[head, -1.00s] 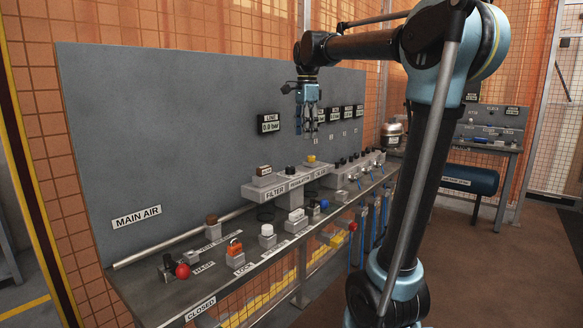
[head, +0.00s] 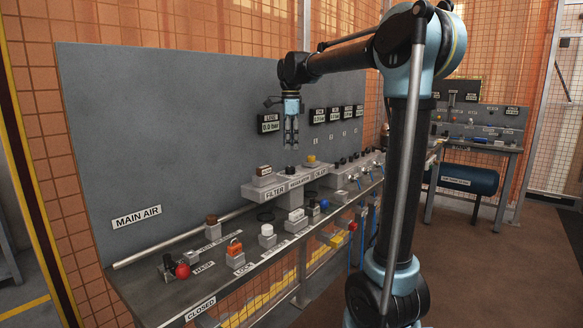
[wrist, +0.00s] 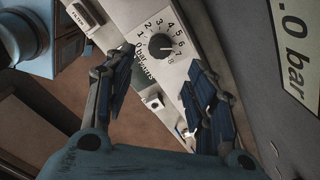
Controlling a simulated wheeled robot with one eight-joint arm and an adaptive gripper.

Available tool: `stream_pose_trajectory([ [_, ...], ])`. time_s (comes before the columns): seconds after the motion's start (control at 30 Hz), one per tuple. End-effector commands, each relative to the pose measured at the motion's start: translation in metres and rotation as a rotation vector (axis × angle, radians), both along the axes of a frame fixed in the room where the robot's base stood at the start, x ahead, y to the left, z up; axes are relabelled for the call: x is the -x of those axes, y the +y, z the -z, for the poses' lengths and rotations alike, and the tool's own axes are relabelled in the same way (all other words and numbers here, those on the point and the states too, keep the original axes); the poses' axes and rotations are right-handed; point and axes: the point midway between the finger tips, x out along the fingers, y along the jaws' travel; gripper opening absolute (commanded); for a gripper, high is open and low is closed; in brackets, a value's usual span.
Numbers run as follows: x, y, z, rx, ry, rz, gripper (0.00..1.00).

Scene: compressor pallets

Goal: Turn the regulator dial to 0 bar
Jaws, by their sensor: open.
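The regulator dial (head: 291,170) is a small black knob on the grey block labelled REGULATOR. In the wrist view the dial (wrist: 160,46) stands in a ring of numbers running from 0 bar round to 8. Its pointer is too small to read surely. My gripper (head: 291,147) points down above the regulator, clear of the dial. In the wrist view my gripper (wrist: 160,95) has its fingers spread with nothing between them. The dial appears beyond the gap between the fingertips, untouched.
A LINE display (head: 269,124) on the grey panel reads 0.0 bar. A white button (head: 267,230), orange lock (head: 235,247) and red knob (head: 183,271) stand on the bench in front.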

Motion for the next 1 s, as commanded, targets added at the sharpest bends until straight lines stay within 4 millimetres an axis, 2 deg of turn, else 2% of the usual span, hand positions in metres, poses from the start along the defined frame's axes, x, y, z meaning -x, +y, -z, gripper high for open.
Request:
stream_pose_trajectory([
  [0.3, 0.000, 0.000, 0.056, 0.000, 0.000, 0.000, 0.51],
  [0.5, 0.000, 0.000, 0.080, 0.000, 0.000, 0.000, 0.51],
  [0.7, 0.000, 0.000, 0.089, 0.000, 0.000, 0.000, 0.51],
  [0.97, 0.000, 0.000, 0.090, 0.000, 0.000, -0.001, 0.51],
  [1.0, 0.000, 0.000, 0.089, 0.000, 0.000, -0.001, 0.41],
])
